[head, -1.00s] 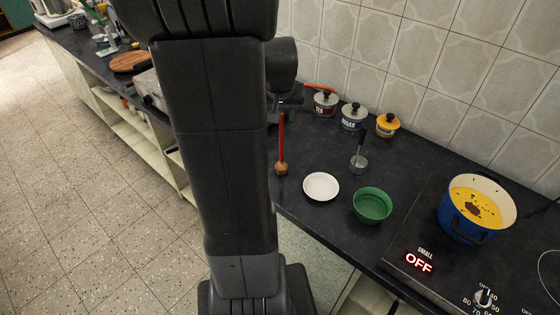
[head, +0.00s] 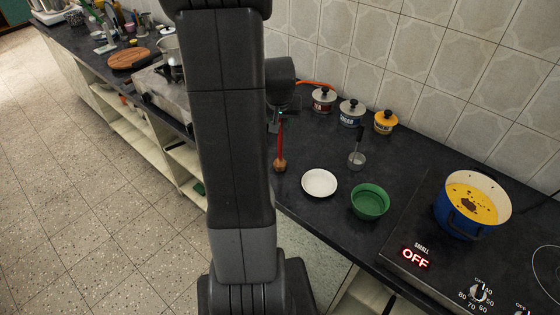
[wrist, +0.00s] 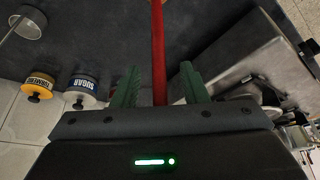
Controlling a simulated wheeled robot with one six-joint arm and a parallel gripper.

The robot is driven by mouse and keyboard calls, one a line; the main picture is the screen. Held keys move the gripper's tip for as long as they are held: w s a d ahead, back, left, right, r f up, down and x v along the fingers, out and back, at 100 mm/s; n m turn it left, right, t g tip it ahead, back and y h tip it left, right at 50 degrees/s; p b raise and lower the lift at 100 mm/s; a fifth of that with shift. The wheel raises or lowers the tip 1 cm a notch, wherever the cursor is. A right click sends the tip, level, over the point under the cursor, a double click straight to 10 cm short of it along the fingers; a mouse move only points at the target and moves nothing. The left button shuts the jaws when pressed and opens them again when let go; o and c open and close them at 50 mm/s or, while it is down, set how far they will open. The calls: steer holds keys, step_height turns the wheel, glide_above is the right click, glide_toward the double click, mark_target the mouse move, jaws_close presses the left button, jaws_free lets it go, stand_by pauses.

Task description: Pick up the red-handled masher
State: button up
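The red-handled masher (head: 280,151) stands about upright on the dark counter, its brown rounded end at the bottom. My gripper (head: 279,116) is at the upper part of its red handle. In the wrist view the red handle (wrist: 158,45) runs between the two green fingers of my gripper (wrist: 158,78). The fingers are open, with a gap visible on both sides of the handle. The masher's lower end is out of the wrist view, and the handle's top is hidden behind my gripper.
A white plate (head: 319,183), a green bowl (head: 370,202) and a black-handled steel utensil (head: 357,160) stand to the right. Several canisters (head: 350,113) line the tiled wall. A blue pot (head: 465,216) is on the cooktop. A steel stove (head: 165,90) is at left.

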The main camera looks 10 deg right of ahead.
jaws_close()
